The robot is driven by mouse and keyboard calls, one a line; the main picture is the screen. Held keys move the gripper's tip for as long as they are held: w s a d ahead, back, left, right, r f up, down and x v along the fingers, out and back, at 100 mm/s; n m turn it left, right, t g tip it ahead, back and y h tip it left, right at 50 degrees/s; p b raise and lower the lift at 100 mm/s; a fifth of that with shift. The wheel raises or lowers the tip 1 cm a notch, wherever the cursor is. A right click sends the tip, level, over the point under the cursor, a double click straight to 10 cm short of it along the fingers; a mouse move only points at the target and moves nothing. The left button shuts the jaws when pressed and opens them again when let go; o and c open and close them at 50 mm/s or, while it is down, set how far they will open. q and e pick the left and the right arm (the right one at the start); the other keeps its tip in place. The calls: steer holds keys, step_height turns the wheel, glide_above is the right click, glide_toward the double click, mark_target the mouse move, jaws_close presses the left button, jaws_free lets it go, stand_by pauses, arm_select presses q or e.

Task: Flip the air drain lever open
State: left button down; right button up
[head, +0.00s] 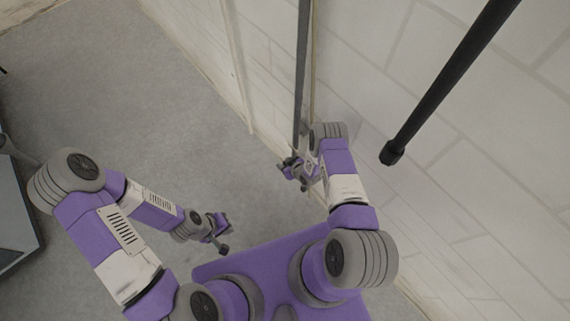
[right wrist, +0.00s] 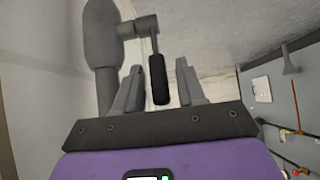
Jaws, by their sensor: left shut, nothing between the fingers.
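The air drain lever (right wrist: 159,80) is a black handle on a grey fitting beside a thick grey pipe (right wrist: 103,45) in the right wrist view. It hangs down between the two fingers of my right gripper (right wrist: 160,88), with a visible gap on either side. My right gripper is open. In the head view my right gripper (head: 296,170) is near the lower end of a dark upright pipe (head: 302,75), and I cannot make out the lever there. My left gripper (head: 216,238) is shut and empty, low over the floor on the left.
A pale tiled wall (head: 400,100) runs along the right side. A black rod (head: 450,85) sticks out in front of it at upper right. The grey floor (head: 130,90) is open at upper left. A dark-edged cabinet (head: 15,215) stands at the far left.

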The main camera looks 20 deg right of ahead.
steer(key=p+v, duration=0.3)
steer(key=v, duration=0.4)
steer(key=shift+s+r, duration=0.2)
steer(key=shift+c, duration=0.3)
